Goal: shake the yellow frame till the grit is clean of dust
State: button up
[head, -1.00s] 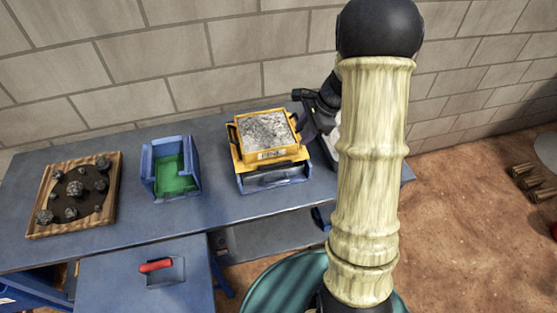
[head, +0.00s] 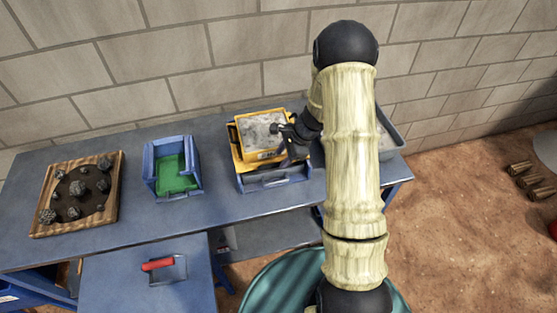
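The yellow frame (head: 237,151) sits on a blue stand (head: 273,179) on the bench and holds a layer of pale grey grit (head: 257,128). My gripper (head: 277,130) reaches over the frame's right side, in front of the grit. Its fingers are small and dark here, and I cannot tell whether they are open or shut or whether they touch the frame. The gripper and wrist hide the frame's right edge and part of the grit.
A blue bin with a green floor (head: 174,172) stands left of the frame. A wooden tray (head: 35,229) with dark rocks lies at the far left. A grey tray (head: 391,143) is behind my arm. A red-handled tool (head: 158,265) lies on the lower front surface. The blue bench (head: 218,195) is bare between bins.

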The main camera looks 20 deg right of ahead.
aim_at(276, 164)
jog(key=shift+x, duration=2.05)
grip_shut()
